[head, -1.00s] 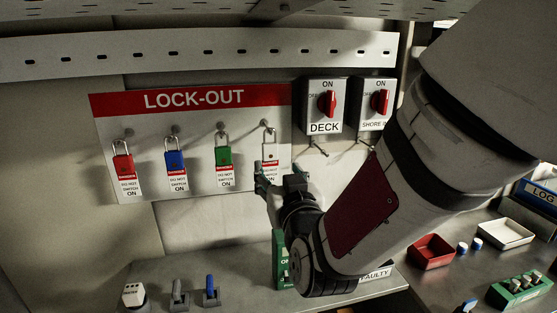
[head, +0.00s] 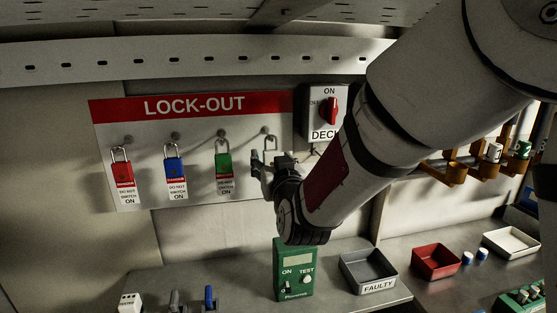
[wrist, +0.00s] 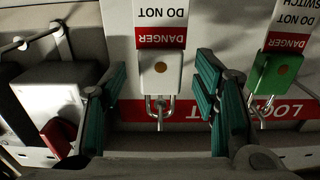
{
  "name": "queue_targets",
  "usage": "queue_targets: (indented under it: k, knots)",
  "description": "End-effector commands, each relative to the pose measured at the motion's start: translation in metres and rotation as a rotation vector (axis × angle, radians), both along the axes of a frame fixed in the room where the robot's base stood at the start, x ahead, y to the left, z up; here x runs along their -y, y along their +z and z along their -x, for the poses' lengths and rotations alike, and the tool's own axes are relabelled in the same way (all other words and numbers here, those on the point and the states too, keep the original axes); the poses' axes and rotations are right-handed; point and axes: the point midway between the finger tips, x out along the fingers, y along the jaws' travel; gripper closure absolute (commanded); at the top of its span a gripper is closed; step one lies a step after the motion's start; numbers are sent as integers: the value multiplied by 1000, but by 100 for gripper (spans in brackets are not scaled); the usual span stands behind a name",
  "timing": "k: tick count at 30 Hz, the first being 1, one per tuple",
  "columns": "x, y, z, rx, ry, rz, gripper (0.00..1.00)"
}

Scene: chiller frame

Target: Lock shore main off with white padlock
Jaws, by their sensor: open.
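The white padlock (wrist: 160,72) hangs by its shackle on the last hook of the LOCK-OUT board (head: 190,104), with a red-and-white DANGER tag. In the head view the padlock (head: 270,146) is partly hidden by my gripper (head: 267,166). The wrist view, which is upside down, shows my gripper (wrist: 158,98) open, with one green-padded finger on each side of the padlock and visible gaps. The DECK switch (head: 326,112) has a red knob. The shore switch is hidden behind my arm in the head view.
Green (head: 223,157), blue (head: 174,165) and red (head: 122,172) padlocks hang left on the board. Below are a green tester box (head: 293,268), a grey FAULTY tray (head: 370,272), a red tray (head: 436,262) and a white tray (head: 511,243). Brown holders (head: 456,173) are at right.

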Motion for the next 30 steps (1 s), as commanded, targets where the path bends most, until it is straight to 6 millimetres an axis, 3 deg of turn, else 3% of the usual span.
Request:
queue_targets:
  k: [4, 12, 19, 30]
  knots:
    - [-4, 0, -14, -1, 0, 0, 45]
    - [-5, 0, -16, -1, 0, 0, 45]
    - [-5, 0, -16, 0, 1, 0, 97]
    - [-5, 3, -16, 2, 1, -2, 100]
